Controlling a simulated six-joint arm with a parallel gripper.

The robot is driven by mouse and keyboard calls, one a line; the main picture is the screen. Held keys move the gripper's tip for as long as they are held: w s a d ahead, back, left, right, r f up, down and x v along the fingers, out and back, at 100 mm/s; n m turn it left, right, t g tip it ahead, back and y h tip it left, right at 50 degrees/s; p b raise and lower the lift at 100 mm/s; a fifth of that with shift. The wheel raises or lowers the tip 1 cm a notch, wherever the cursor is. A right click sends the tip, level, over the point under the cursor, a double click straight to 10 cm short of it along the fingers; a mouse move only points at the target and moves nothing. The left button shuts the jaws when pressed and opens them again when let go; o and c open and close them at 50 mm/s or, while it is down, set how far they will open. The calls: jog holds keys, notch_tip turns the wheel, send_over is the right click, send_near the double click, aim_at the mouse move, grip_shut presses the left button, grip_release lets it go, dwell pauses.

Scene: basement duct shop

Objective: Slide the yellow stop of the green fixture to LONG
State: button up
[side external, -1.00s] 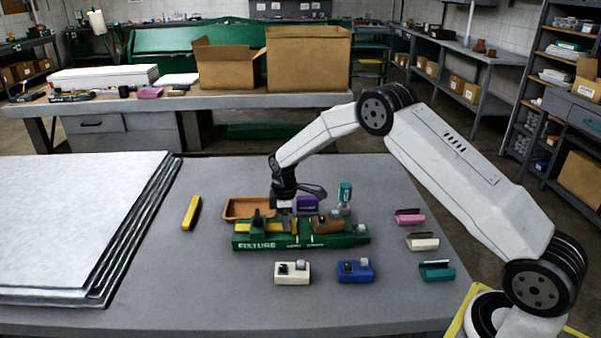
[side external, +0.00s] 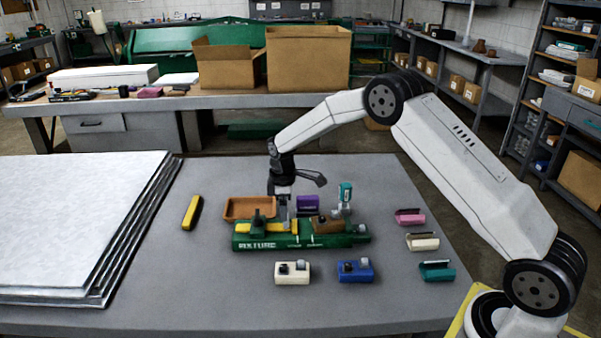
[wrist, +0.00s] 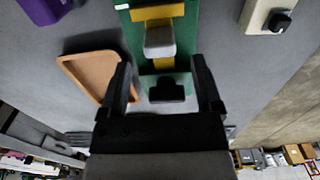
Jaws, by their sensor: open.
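The green fixture (side external: 350,239) lies across the middle of the bench, with a dark knob at its left and a brown block (side external: 327,225) at its right. The yellow stop (side external: 280,227) sits on it, left of the brown block; its setting marks are too small to read. In the wrist view the fixture (wrist: 184,82) runs up the picture, and the yellow stop (wrist: 160,14) shows with a grey block on it. My gripper (wrist: 163,72) is open and empty, its fingers on either side of the fixture's line. Contact with the stop cannot be told.
A brown tray (side external: 232,209) and purple block (side external: 308,203) are behind the fixture, with a teal piece (side external: 346,193). Cream (side external: 292,273) and blue (side external: 355,271) blocks stand in front. Small holders are at right; a yellow-black piece (side external: 191,213) and sheet stack (side external: 80,220) at left.

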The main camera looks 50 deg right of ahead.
jog(key=shift+r, duration=1.9)
jog(key=shift+a, duration=0.1)
jog(key=shift+s+a+r+m, duration=0.2)
jog(key=shift+s+r+m, duration=0.1)
jog(key=shift+s, duration=0.25)
jog(key=s+a+r+m+t, duration=0.1)
jog(key=s+m, duration=0.3)
jog(key=s, duration=0.9)
jog(key=s+a+r+m+t, duration=0.1)
jog(key=s+a+m, duration=0.3)
jog(key=s, duration=0.9)
jog(key=shift+s+a+r+t, duration=0.2)
jog(key=shift+a+r+t, duration=0.15)
jog(key=shift+r, duration=0.1)
